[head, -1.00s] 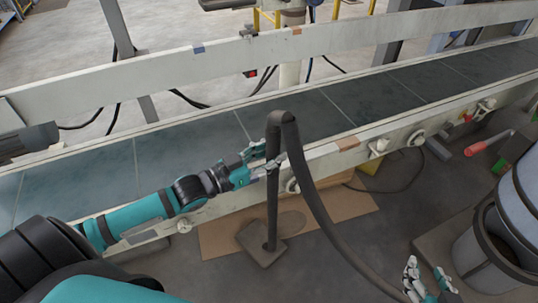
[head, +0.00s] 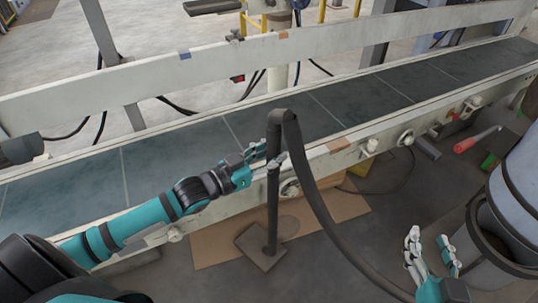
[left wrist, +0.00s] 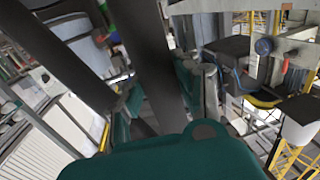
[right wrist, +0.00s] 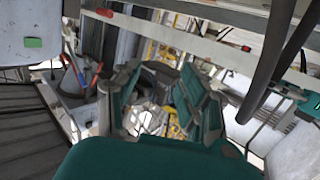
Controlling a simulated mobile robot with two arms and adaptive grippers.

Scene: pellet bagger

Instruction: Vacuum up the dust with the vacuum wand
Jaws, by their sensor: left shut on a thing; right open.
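The vacuum wand (head: 273,200) is a dark upright tube with a flat floor head (head: 261,247) low over or on a brown floor sheet (head: 215,250). Its hose (head: 325,215) bends over at the top and runs down to the right. My left gripper (head: 270,160) is shut on the wand's upper part; the dark tube also passes between its fingers in the left wrist view (left wrist: 160,70). A darker oval patch (head: 288,227), perhaps the dust, lies on the sheet beside the floor head. My right gripper (head: 432,248) is open and empty at the lower right.
A conveyor with a dark belt (head: 170,160) and pale side rails crosses the view behind the wand. A grey-blue cylindrical container (head: 520,190) stands at the right. A red-handled tool (head: 475,141) and a cable lie on the floor near the conveyor. Grey floor is clear in front.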

